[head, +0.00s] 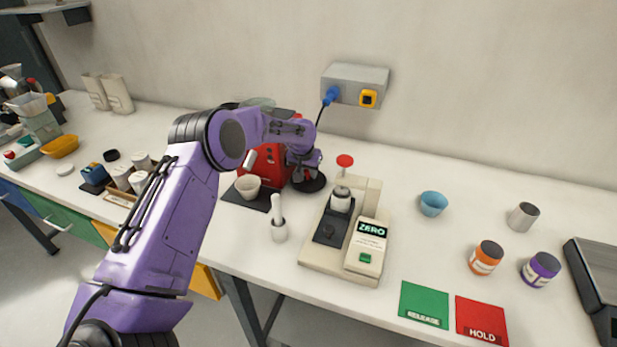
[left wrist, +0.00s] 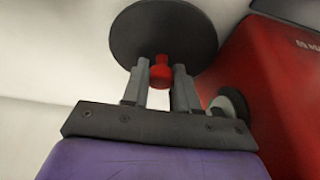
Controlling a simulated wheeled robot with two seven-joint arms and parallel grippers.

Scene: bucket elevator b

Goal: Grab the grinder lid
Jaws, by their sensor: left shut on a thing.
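The grinder lid is a dark round disc with a red knob; it shows in the left wrist view (left wrist: 150,32) and in the head view (head: 312,185). My left gripper (left wrist: 160,78) is shut on the lid's red knob, with one grey finger on each side. In the head view my left gripper (head: 307,172) is beside the red grinder (head: 268,163), just to its right. The grinder's red body fills the right of the left wrist view (left wrist: 285,90). My arm hides part of the grinder in the head view. My right gripper is not in view.
A grey wall box (head: 345,82) has a blue cable. The bench around the blue bowl (head: 433,203) is mostly clear.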

